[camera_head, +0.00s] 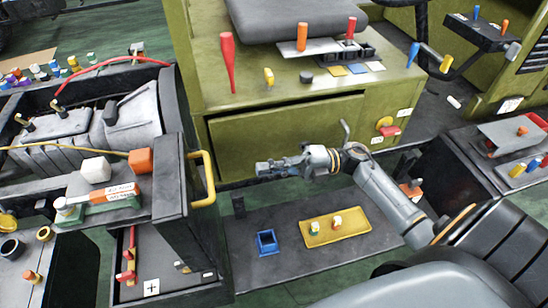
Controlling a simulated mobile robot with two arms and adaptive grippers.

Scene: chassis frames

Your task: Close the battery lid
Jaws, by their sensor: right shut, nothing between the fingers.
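A dark panel (172,190) with a yellow handle (203,178) stands upright at the right side of the black battery box (180,105). It looks like the battery lid, swung open. Inside the box sits a grey battery (135,118), uncovered, with brass terminals and red and yellow cables. My right gripper (258,170) reaches in from the right, fingers pointing left. It is shut and empty, in front of the green cabinet and a short way right of the yellow handle, apart from it. My left gripper is out of view.
A white cube (95,170) and an orange cube (140,160) sit on the ledge before the battery. Below my right arm, a dark platform holds a blue tray (267,242) and a yellow tray (310,236). The green cabinet (290,130) stands behind the gripper.

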